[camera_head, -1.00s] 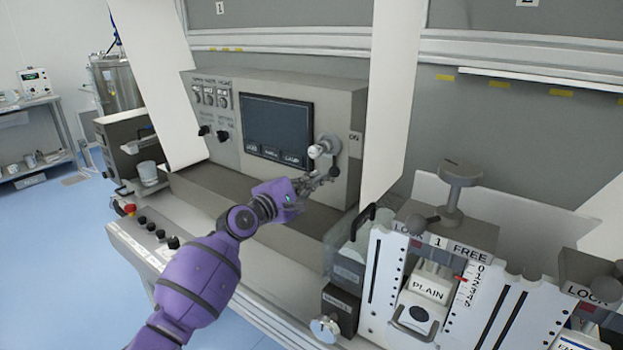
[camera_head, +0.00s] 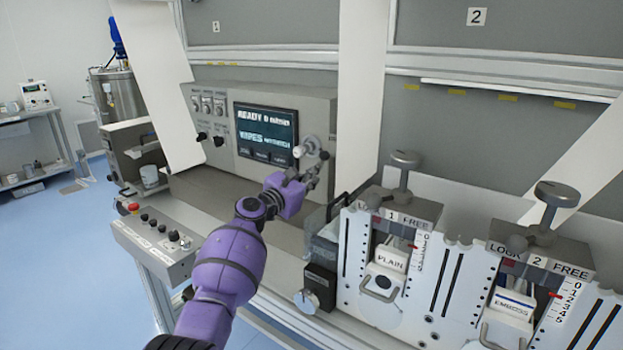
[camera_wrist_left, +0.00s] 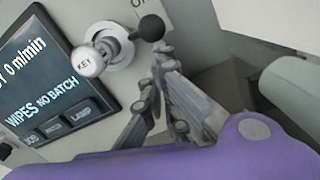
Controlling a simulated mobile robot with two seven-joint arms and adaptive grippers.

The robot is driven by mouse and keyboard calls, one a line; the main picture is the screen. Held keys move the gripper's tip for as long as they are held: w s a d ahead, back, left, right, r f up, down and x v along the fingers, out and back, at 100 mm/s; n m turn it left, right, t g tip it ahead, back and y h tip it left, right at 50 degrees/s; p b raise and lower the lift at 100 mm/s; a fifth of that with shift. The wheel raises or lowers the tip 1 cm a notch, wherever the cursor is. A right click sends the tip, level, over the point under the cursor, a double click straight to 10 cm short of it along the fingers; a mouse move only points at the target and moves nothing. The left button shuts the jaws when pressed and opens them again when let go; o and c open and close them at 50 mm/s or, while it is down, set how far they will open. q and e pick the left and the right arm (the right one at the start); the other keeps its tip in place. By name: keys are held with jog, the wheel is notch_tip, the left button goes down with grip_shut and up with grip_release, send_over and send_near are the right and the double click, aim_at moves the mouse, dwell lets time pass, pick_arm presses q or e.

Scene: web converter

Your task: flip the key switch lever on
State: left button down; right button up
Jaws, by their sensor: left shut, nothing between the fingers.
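The key switch (camera_head: 310,146) is on the right of the grey console panel, beside the screen. A lever with a black ball end (camera_wrist_left: 152,27) points from the switch towards lettering on the panel, partly hidden by my fingers. The ball also shows in the head view (camera_head: 325,155). My left gripper (camera_head: 316,168) is shut and empty, its fingertips (camera_wrist_left: 164,62) just below the ball; I cannot tell whether they touch it. My right gripper is not in view.
The lit screen (camera_head: 266,132) reads READY, 0 m/min and WIPES NO BATCH. Black knobs (camera_head: 219,141) sit on the panel's left. Two station units marked PLAIN (camera_head: 390,260) and EMBOSS (camera_head: 514,305), with tall handles, stand to the right.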

pick_arm(q)
jog(key=shift+s+d+r, duration=0.1)
jog(key=shift+d+r, duration=0.15)
jog(key=shift+r, duration=0.05)
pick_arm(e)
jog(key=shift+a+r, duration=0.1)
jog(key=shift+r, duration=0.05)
pick_arm(q)
jog(key=shift+f, duration=0.25)
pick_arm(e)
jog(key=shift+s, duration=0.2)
